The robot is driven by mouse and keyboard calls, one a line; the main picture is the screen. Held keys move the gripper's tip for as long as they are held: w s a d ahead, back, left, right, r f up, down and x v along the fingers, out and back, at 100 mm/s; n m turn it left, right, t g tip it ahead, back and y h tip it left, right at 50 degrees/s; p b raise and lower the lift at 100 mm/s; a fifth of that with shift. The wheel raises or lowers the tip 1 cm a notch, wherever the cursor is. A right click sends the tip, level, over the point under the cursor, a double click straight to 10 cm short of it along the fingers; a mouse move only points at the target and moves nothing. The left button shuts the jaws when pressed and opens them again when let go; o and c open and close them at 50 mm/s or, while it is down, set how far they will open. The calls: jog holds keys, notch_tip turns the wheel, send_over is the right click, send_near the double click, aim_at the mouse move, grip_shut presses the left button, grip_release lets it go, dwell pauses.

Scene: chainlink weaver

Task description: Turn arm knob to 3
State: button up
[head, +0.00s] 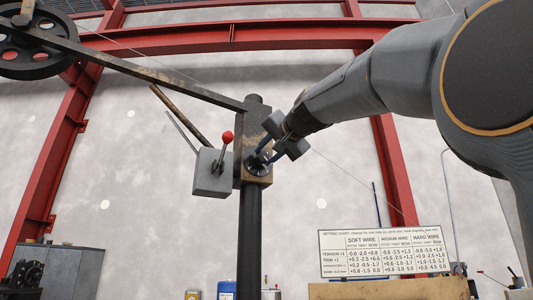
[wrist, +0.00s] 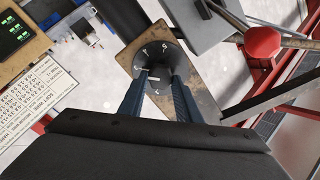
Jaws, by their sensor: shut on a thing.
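The arm knob is a black round dial with white marks (wrist: 155,58) on a worn brown metal box. In the head view the dial (head: 257,167) sits low on the front of the box (head: 257,127) at the top of a black post. My gripper (wrist: 159,77) is shut on the knob, with one blue finger on each side of its middle. It also shows in the head view (head: 265,154), reaching in from the right. Some white digits show around the dial, but they are too small and tilted to read surely. The fingers hide part of the dial.
A grey box (head: 213,172) with a red-ball lever (head: 227,137) stands just left of the knob. A long bar (head: 150,72) runs up left to a black wheel (head: 38,45). A settings chart (head: 385,250) stands at lower right. A green-digit display (wrist: 18,32) shows in the wrist view.

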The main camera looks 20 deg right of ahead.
dwell(0.3)
jog(key=o, duration=1)
jog(key=shift+s, duration=0.1)
jog(key=s+b, duration=0.1)
jog(key=s, duration=0.1)
jog(key=s+b, duration=0.1)
jog(key=s, duration=0.2)
jog(key=s+d+b, duration=0.1)
jog(key=s, duration=0.1)
jog(key=shift+s+d, duration=0.1)
jog(key=shift+s, duration=0.15)
